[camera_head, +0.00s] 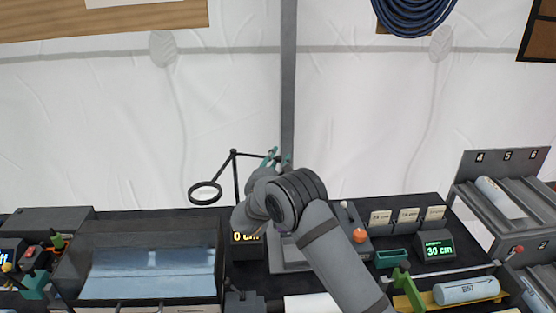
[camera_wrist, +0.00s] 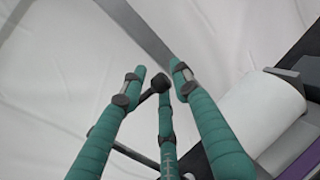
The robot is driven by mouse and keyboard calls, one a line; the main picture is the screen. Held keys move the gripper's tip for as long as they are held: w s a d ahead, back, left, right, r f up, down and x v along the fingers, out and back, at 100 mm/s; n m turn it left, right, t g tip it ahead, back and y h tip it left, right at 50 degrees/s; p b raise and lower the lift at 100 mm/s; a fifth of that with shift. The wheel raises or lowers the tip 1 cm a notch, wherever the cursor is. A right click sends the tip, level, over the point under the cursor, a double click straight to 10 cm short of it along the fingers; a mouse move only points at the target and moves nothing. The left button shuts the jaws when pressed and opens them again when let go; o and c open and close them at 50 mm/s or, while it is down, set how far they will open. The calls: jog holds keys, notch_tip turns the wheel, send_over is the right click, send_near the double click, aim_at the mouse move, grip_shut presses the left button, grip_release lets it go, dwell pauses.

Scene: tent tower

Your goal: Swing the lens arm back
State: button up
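The lens arm (camera_head: 235,175) is a thin black stand with a round ring lens (camera_head: 205,192) hanging at its left. From its top joint a thin dark rod (camera_head: 252,154) runs right to my gripper (camera_head: 277,157). In the wrist view, my gripper (camera_wrist: 158,72) has three teal fingers, with the side fingertips a little apart. A dark knob (camera_wrist: 159,79) with a short rod shows between the fingertips. Whether the fingers press on it cannot be told. My wrist hides the area below and right of the stand.
A dark box with a glassy front (camera_head: 150,270) stands at left on the bench. A "30 cm" display (camera_head: 437,247), a green tray (camera_head: 392,258) and an orange ball-topped item (camera_head: 360,236) are at right. A grey numbered rack (camera_head: 500,200) stands far right. White tent wall (camera_head: 230,90) is behind.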

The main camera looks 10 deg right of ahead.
jog(key=c, duration=0.6)
grip_shut()
